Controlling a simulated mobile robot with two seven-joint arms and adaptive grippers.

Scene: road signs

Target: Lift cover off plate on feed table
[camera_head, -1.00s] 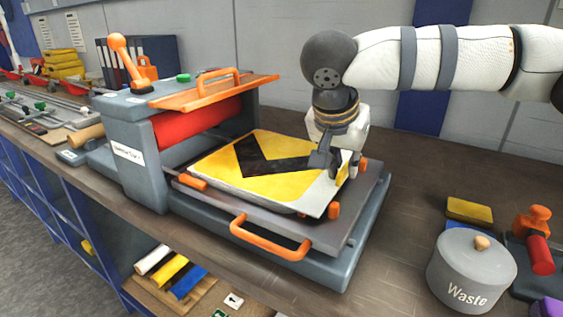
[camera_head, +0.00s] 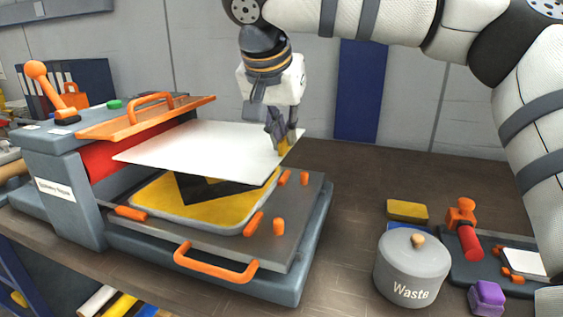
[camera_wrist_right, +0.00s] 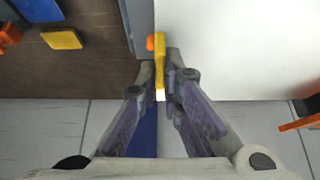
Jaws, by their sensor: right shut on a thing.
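The cover (camera_head: 205,146) is a thin white sheet with a yellow tab. It hangs almost level above the plate, apart from it at the front. My right gripper (camera_head: 283,147) is shut on the yellow tab at the cover's right edge. The wrist view shows the fingers (camera_wrist_right: 161,85) closed around the tab (camera_wrist_right: 161,55), with the white cover (camera_wrist_right: 235,50) to the right. The plate (camera_head: 215,211), yellow with a black chevron, lies on the grey feed table (camera_head: 216,250), its back part hidden by the cover. My left gripper is not in view.
The press with a red roller (camera_head: 98,160) and an orange guard (camera_head: 150,117) stands close to the cover's left edge. Orange stops (camera_head: 278,227) stand around the plate.

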